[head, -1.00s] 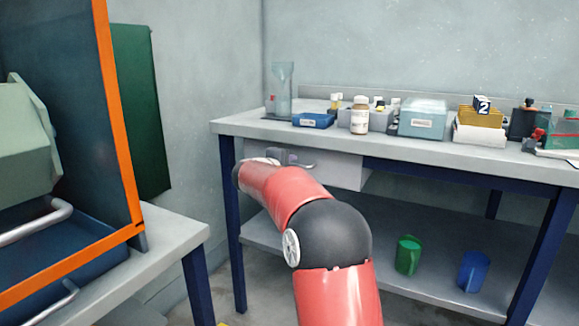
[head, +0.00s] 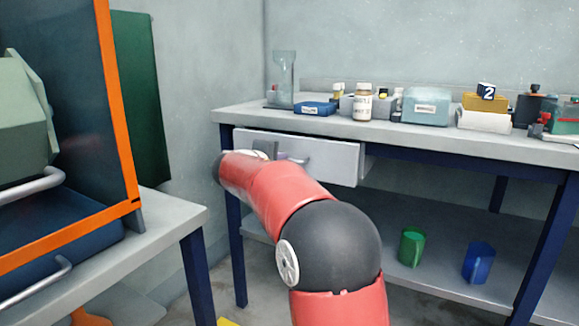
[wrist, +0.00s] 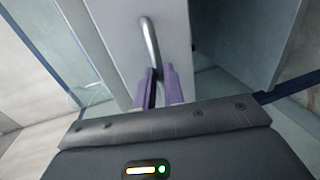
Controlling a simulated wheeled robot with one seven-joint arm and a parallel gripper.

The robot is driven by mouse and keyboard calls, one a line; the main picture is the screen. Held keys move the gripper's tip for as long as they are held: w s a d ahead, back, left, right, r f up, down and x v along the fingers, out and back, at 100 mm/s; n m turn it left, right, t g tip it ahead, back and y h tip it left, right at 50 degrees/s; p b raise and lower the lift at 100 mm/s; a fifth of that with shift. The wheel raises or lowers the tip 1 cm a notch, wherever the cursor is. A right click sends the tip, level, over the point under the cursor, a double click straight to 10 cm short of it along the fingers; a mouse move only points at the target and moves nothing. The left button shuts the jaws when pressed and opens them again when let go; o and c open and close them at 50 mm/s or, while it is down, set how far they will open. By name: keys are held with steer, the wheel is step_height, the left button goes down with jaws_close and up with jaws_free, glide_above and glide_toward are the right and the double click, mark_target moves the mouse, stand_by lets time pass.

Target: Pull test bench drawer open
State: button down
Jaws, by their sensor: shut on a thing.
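The test bench drawer (head: 335,162) has a pale grey front and sits under the left end of the bench top. Its front stands out from the bench, with a dark gap along its top edge, so it is partly open. In the wrist view the drawer front (wrist: 117,35) fills the upper middle, with a curved metal handle (wrist: 149,38) on it. The purple fingers of my gripper (wrist: 162,88) are closed on the near end of this handle.
The test bench top (head: 420,136) carries bottles, boxes and a blue tray (head: 314,108). Another bench (head: 165,222) with an orange-framed enclosure is close on the left.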

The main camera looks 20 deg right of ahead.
steer(key=f+b+v, duration=0.1)
steer(key=b+v, duration=0.1)
steer(key=v, duration=0.5)
steer(key=shift+a+f, duration=0.25)
steer(key=shift+s, duration=0.15)
steer(key=c, duration=1.5)
jaws_free()
steer(key=shift+v, duration=3.9)
